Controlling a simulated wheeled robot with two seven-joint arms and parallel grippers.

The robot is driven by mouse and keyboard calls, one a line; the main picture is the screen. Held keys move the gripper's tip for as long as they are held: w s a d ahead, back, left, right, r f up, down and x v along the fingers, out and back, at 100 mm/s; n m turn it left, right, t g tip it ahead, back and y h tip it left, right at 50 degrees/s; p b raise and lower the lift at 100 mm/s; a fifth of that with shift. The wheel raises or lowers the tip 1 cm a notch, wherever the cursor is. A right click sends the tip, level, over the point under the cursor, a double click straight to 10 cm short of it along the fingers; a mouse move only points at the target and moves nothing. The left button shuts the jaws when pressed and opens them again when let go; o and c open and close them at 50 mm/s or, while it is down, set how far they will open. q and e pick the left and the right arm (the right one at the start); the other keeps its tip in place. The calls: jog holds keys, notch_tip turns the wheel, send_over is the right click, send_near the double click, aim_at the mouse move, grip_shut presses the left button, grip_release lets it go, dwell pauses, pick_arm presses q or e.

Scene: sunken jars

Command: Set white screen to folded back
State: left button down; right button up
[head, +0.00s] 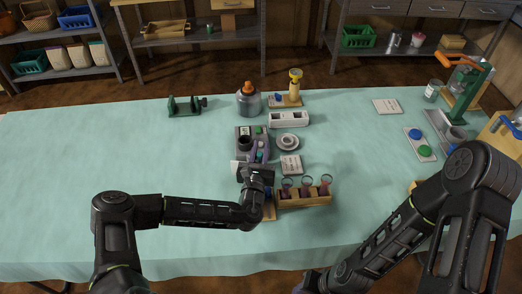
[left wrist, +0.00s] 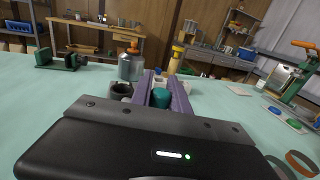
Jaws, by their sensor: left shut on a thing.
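My left gripper (head: 262,150) reaches over a grey unit (head: 243,131) with a dark round cup, near the table's middle. In the left wrist view its two purple fingers (left wrist: 162,92) are shut on a teal-green cylinder (left wrist: 161,98). A small white panel (head: 234,168) shows at the left of the gripper, by the unit's near end; it may be the white screen, and the gripper partly hides that area. The panel's fold angle cannot be made out. My right gripper (head: 305,284) is only partly in view at the bottom edge.

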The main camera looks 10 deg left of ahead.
pick_arm(q)
jog(key=shift+w+a+n+y, duration=0.1)
jog(key=shift+w+n+y, duration=0.1)
jog(key=shift+n+y, duration=0.55)
jog(key=shift+w+a+n+y, duration=0.15)
jog(key=shift+n+y, duration=0.3)
jog(key=shift+y, duration=0.6)
jog(key=shift+w+r+g+y, duration=0.1)
jog(key=shift+g+y, duration=0.2)
jog(key=shift+r, duration=0.1)
jog(key=c, duration=1.3)
grip_release()
jog(key=shift+o, duration=0.2)
jog(key=shift+f, duration=0.2)
